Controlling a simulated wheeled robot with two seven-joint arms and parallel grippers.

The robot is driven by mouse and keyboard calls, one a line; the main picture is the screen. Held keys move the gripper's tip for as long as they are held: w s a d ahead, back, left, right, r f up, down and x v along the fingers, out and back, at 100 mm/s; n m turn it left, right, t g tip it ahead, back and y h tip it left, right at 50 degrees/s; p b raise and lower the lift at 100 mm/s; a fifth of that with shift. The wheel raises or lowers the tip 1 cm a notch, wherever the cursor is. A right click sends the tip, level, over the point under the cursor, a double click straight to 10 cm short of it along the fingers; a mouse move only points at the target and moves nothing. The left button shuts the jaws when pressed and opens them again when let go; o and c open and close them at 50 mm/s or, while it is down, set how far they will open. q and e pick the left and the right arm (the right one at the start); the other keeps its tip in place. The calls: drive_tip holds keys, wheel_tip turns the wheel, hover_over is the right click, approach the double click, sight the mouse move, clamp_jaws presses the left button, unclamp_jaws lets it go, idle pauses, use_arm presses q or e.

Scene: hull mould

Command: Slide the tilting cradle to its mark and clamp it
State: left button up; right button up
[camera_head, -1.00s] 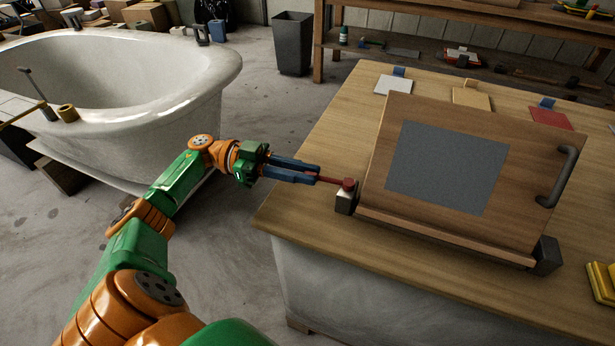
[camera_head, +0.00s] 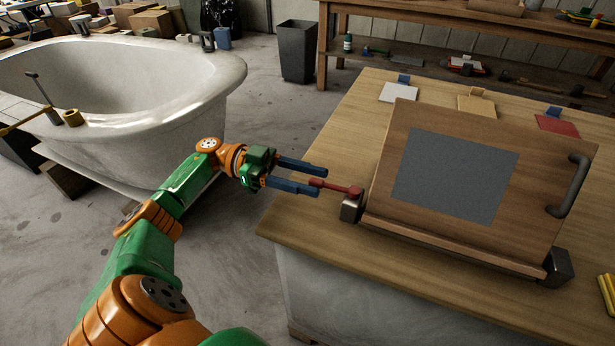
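The tilting cradle (camera_head: 545,200) stands on the wooden table (camera_head: 330,150), its wooden board sloped, with a grey panel (camera_head: 455,175) on its face and a dark handle (camera_head: 575,185) on its right side. A red clamp lever (camera_head: 338,188) points left from the metal block (camera_head: 350,206) at the cradle's lower left corner. My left gripper (camera_head: 322,182) is left of the cradle, its blue fingers apart. The lever's free end is by the lower fingertip; I cannot tell whether they touch. I cannot make out a mark on the table. My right gripper is out of view.
White (camera_head: 398,92), tan (camera_head: 477,106) and red (camera_head: 556,125) cards lie behind the cradle. A yellow object (camera_head: 606,290) sits at the right edge. A white tub (camera_head: 150,100) stands at left, a dark bin (camera_head: 298,52) behind. The table's front left corner is clear.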

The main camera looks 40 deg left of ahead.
use_arm(q)
drive_tip(key=b+v, duration=0.2)
drive_tip(key=v, duration=0.1)
drive_tip(key=b+v, duration=0.1)
drive_tip(key=v, duration=0.1)
drive_tip(key=shift+a+f+b, duration=0.15)
drive_tip(key=shift+f+b, duration=0.15)
drive_tip(key=shift+s+a+r+b, duration=0.2)
drive_tip(key=shift+a+b, duration=0.1)
drive_tip(key=shift+a, duration=0.15)
drive_tip(key=shift+s+a+r+b, duration=0.15)
drive_tip(key=shift+a+b, duration=0.1)
drive_tip(key=shift+a, duration=0.15)
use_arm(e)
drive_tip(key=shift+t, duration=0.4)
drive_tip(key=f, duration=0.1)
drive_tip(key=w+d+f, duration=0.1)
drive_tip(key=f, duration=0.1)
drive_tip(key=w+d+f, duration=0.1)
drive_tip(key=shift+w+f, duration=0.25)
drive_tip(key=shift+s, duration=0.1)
